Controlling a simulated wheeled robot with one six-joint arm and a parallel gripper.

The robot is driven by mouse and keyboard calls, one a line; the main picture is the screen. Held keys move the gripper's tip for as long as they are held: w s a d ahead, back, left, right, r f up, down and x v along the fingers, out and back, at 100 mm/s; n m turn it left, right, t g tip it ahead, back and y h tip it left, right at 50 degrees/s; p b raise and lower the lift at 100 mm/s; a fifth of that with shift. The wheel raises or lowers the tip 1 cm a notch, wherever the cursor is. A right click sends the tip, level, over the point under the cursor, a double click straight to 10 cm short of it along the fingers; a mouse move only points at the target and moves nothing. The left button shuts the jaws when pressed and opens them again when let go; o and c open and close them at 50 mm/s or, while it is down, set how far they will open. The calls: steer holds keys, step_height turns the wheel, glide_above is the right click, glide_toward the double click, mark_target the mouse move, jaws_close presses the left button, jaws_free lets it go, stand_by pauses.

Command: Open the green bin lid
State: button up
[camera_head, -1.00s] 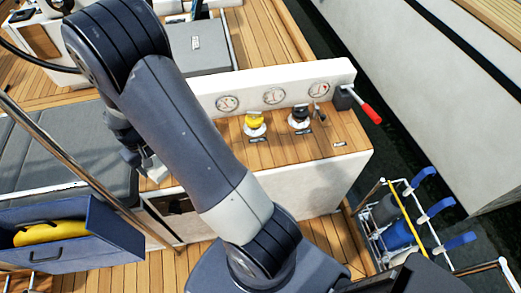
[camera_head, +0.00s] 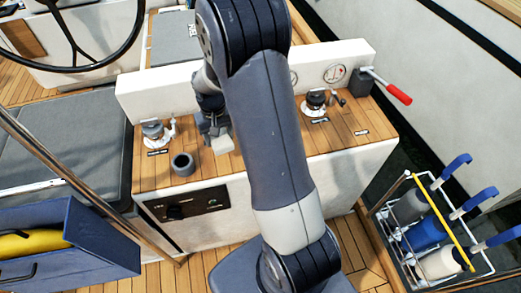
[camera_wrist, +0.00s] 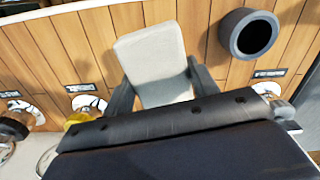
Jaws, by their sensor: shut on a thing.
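No green bin or green lid shows in either view. My gripper (camera_head: 216,128) is above the teak console top (camera_head: 345,128), left of my arm link. In the wrist view my gripper (camera_wrist: 162,86) has its two dark fingers on either side of a pale grey-white block (camera_wrist: 152,58) and is shut on it. The block also shows in the head view (camera_head: 222,144). I cannot tell whether the block touches the console.
A dark round cup-like holder (camera_head: 182,164) is beside my gripper. Winch-like fittings (camera_head: 315,100) and a red-handled lever (camera_head: 398,92) stand on the console. A blue box (camera_head: 100,240) with something yellow is at lower left, a bottle rack (camera_head: 430,225) at lower right.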

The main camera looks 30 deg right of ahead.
steer(key=d+m+b, duration=0.2)
steer(key=d+b, duration=0.3)
steer(key=d, duration=0.1)
steer(key=f, duration=0.7)
steer(key=shift+w+d+f, duration=0.15)
steer(key=shift+d+f, duration=0.05)
steer(key=shift+f, duration=0.15)
steer(key=shift+f, duration=0.2)
steer(key=o, duration=1)
steer(key=shift+r, duration=0.15)
